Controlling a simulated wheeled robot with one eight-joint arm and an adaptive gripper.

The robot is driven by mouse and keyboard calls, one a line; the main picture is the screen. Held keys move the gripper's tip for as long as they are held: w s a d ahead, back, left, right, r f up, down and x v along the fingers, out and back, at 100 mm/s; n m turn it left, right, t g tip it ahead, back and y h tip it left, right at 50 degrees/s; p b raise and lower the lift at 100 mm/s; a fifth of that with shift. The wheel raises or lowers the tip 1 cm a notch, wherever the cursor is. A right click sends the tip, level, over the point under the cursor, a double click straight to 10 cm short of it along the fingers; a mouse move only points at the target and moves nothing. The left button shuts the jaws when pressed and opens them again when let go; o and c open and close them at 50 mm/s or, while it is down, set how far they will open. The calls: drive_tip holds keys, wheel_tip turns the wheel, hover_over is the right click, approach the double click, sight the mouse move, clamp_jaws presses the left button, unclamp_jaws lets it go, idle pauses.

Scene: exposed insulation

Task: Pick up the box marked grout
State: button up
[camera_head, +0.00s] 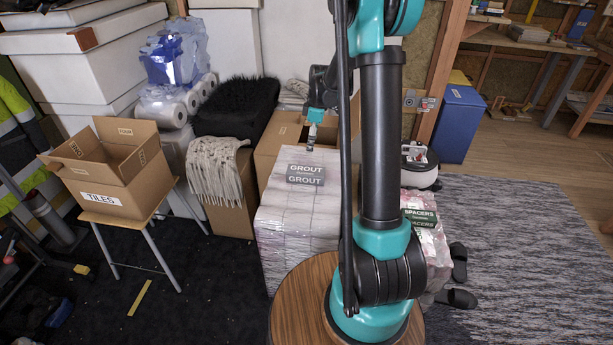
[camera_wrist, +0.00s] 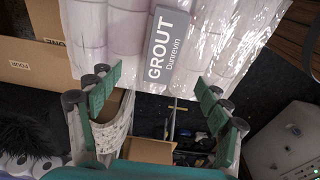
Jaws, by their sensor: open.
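The box marked GROUT (camera_head: 306,174) is small and grey. It lies on top of a white plastic-wrapped stack (camera_head: 286,225) left of my arm in the head view. In the wrist view the grout box (camera_wrist: 166,50) shows at the top centre, its label turned sideways. My gripper (camera_wrist: 160,85) is open and empty, its two green-padded fingers spread either side of the line to the box. The box lies beyond the fingertips, apart from them. In the head view my gripper (camera_head: 312,132) is just behind the box, small and partly hard to make out.
A box marked SPACERS (camera_head: 420,216) sits on another wrapped stack, partly behind my arm. An open TILES carton (camera_head: 112,180) stands on a small table at left. A cardboard box with a grey mop-like cloth (camera_head: 214,172) stands left of the grout stack. Patterned rug lies open at right.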

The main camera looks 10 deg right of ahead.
sight(306, 170)
drive_tip(key=f, duration=0.3)
drive_tip(key=a+f, duration=0.1)
drive_tip(key=f, duration=0.5)
drive_tip(key=shift+w+a, duration=0.15)
drive_tip(key=shift+s+a+f, duration=0.1)
drive_tip(key=shift+a+f, duration=0.05)
drive_tip(key=shift+f, duration=0.75)
drive_tip(key=shift+s+a+f, duration=0.1)
drive_tip(key=shift+a+f, duration=0.05)
drive_tip(key=shift+f, duration=0.8)
drive_tip(key=shift+a+f, duration=0.15)
drive_tip(key=shift+f, duration=0.75)
drive_tip(key=c, duration=1.7)
